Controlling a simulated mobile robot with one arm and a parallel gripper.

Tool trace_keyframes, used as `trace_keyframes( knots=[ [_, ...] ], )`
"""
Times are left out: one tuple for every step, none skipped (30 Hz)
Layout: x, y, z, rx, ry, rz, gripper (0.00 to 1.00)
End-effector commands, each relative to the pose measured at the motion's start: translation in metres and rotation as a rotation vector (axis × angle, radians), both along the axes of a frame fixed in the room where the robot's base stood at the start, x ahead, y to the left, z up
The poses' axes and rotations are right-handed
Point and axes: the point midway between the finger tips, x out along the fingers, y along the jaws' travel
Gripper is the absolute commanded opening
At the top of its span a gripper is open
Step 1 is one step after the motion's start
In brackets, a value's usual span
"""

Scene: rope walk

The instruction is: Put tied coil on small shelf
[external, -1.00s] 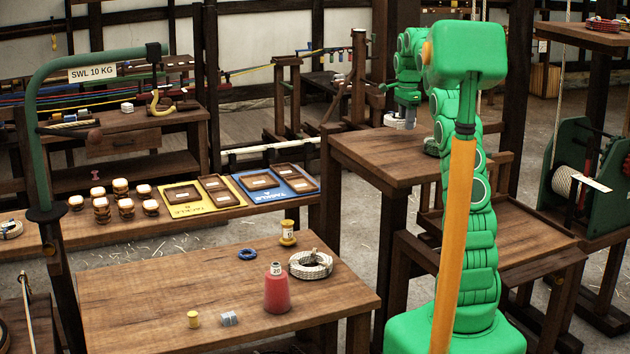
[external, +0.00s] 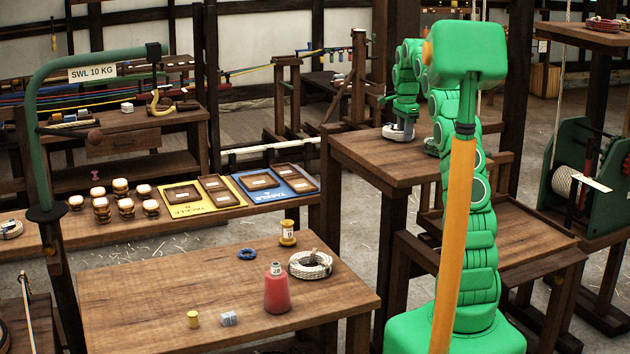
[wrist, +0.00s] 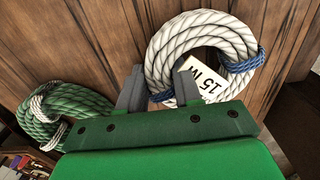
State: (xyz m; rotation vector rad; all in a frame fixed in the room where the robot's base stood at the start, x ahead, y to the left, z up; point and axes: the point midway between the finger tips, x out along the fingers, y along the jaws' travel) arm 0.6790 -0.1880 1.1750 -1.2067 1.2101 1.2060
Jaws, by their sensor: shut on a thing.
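In the external view the white coil (external: 396,135) lies flat under my gripper (external: 400,124), at the top of a tall brown wooden stand (external: 370,155). It looks level with the top; a small gap cannot be ruled out. I cannot tell which surface is the small shelf.
A green rope coil (wrist: 62,112) lies left of the white one on the same wood. A lower wooden table (external: 180,290) holds another white coil (external: 310,265), a red bottle (external: 277,292) and spools. A lower tray-like surface (external: 515,235) is right of my arm.

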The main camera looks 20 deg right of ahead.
Motion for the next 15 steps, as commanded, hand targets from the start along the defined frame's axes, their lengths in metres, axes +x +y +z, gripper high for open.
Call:
trace_keyframes(
  knots=[
    [0.0001, 0.0, 0.0002, 0.0, -0.001, 0.0, 0.0],
    [0.0001, 0.0001, -0.0002, 0.0, -0.001, 0.0, 0.0],
    [0.0001, 0.0001, -0.0009, 0.0, -0.001, 0.0, 0.0],
    [0.0002, 0.0001, -0.0017, 0.0, -0.001, 0.0, 0.0],
    [0.0003, 0.0, -0.0018, 0.0, -0.001, 0.0, 0.37],
    [0.0003, 0.0, -0.0017, 0.0, -0.001, 0.0, 0.43],
    [0.0003, 0.0001, -0.0017, 0.0, -0.001, 0.0, 0.47],
    [0.0003, 0.0, -0.0016, 0.0, -0.001, 0.0, 0.52],
    [0.0003, 0.0001, -0.0016, 0.0, -0.001, 0.0, 0.58],
    [0.0003, 0.0001, -0.0016, 0.0, -0.001, 0.0, 0.59],
    [0.0002, 0.0001, -0.0016, 0.0, -0.001, 0.0, 0.59],
    [0.0002, 0.0, -0.0016, 0.0, -0.001, 0.0, 0.59],
    [0.0002, 0.0, -0.0016, 0.0, -0.001, 0.0, 0.59],
    [0.0002, 0.0, -0.0016, 0.0, -0.001, 0.0, 0.59],
    [0.0002, 0.0, -0.0016, 0.0, -0.001, 0.0, 0.59]
  ],
)
